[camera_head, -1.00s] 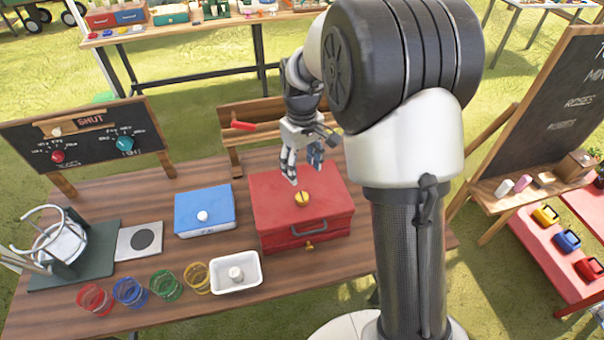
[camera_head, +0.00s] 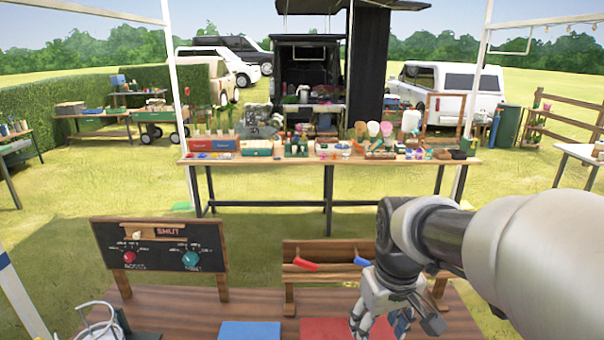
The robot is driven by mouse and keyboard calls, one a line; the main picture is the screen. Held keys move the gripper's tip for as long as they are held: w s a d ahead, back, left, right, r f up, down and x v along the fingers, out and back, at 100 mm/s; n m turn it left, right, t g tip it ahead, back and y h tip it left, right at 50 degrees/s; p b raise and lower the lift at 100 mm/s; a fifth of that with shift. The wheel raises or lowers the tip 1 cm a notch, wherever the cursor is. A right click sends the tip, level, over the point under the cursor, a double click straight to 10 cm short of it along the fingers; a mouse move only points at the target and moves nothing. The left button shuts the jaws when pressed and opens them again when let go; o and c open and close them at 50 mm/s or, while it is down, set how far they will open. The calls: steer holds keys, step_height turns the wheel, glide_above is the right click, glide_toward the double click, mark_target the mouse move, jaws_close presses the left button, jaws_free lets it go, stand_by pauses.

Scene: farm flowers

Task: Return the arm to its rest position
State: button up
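My arm (camera_head: 470,235) enters from the right edge and bends down to my gripper (camera_head: 382,325) at the bottom of the view, right of centre. The gripper hangs with its fingers pointing down. Its fingers stand apart and I see nothing between them; the tips are close to the bottom edge. Below and behind it is the red box (camera_head: 325,330), of which only the back part of the top shows. Whether the gripper clears the box I cannot tell.
The wooden table (camera_head: 180,308) holds a blue box (camera_head: 250,331) and a dial board (camera_head: 160,255) marked SHUT. A wooden rack (camera_head: 330,252) with red and blue handles stands behind the gripper. A long table (camera_head: 330,160) with many items, and vehicles, lie beyond the grass.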

steer(key=s+r+m+t+b, duration=0.1)
steer(key=s+m+t, duration=0.1)
steer(key=s, duration=1.5)
steer(key=shift+s+r+m+t, duration=0.2)
steer(key=shift+s+m+t, duration=0.1)
steer(key=shift+m+t, duration=0.1)
